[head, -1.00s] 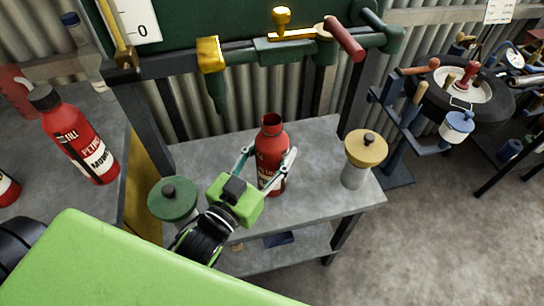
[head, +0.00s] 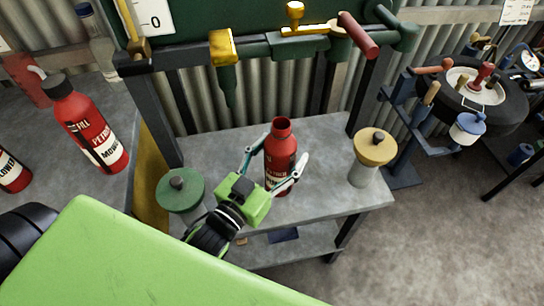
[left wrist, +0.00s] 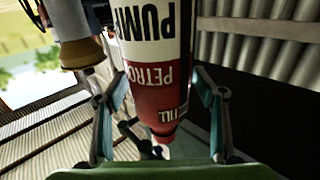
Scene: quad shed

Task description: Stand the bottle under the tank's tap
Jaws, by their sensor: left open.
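The red bottle (head: 281,160), with a white label and an open, capless neck, stands upright on the grey metal shelf (head: 325,140). In the left wrist view the bottle (left wrist: 150,85) appears upside down. My left gripper (head: 275,167) is open, one finger on each side of the bottle; slight gaps show in the wrist view (left wrist: 160,115). The tank (head: 255,18) is dark green, above the back of the shelf. Its green downward spout (head: 229,88) hangs higher and left of the bottle's neck in the head view. My right gripper is out of view.
A yellow-lidded jar (head: 373,150) stands right of the bottle and a green-lidded one (head: 180,190) left. More red bottles (head: 90,125) stand on the left bench. A red-handled lever (head: 357,35) juts out above. A wheel (head: 475,95) is at the right.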

